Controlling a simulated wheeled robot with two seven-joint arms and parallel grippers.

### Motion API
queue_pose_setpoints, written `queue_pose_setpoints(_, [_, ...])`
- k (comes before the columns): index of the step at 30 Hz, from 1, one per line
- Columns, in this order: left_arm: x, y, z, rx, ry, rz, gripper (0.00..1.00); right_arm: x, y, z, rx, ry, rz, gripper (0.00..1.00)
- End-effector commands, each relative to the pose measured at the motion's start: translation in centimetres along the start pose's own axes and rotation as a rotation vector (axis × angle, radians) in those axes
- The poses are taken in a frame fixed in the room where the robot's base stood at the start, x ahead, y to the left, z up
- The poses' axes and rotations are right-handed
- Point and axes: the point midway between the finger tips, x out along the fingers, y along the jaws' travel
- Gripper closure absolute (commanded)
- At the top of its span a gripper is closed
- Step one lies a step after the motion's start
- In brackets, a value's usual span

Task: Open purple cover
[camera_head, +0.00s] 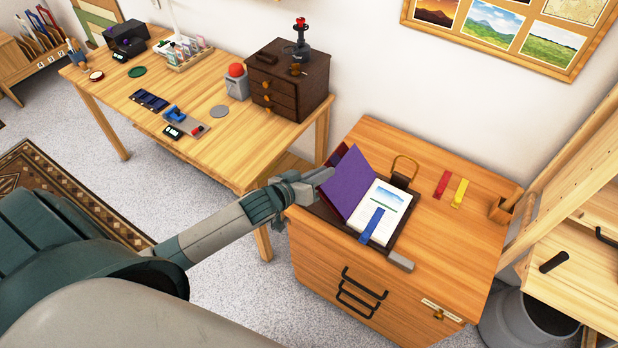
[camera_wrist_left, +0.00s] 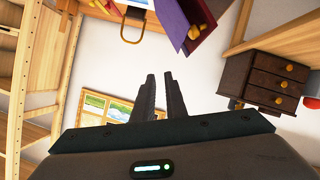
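The purple cover (camera_head: 349,183) stands raised and tilted to the left on the wooden cabinet, and the white page (camera_head: 383,211) to its right is exposed. A blue strip (camera_head: 371,224) lies on the page. My left gripper (camera_head: 326,175) is at the cover's left side; in the head view I cannot tell whether it touches. In the left wrist view the fingers (camera_wrist_left: 162,95) are slightly apart with nothing between them. A purple panel (camera_wrist_left: 171,22), apparently the cover, shows beyond the fingertips there. My right gripper is out of view.
On the cabinet top (camera_head: 450,235) are a dark clip with a tan loop (camera_head: 403,170), red (camera_head: 442,185) and yellow (camera_head: 460,193) strips, and a grey block (camera_head: 400,261). A dark drawer box (camera_head: 312,75) stands on the desk (camera_head: 235,140) behind. The cabinet's right side is mostly clear.

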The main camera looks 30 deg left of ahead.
Motion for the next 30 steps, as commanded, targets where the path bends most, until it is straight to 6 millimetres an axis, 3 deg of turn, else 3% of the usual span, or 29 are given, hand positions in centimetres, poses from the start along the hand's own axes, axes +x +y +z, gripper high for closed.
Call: queue_pose_setpoints(30, [-5.6,0.0,0.0,0.0,0.0,-0.001,0.88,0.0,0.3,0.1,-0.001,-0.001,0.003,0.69])
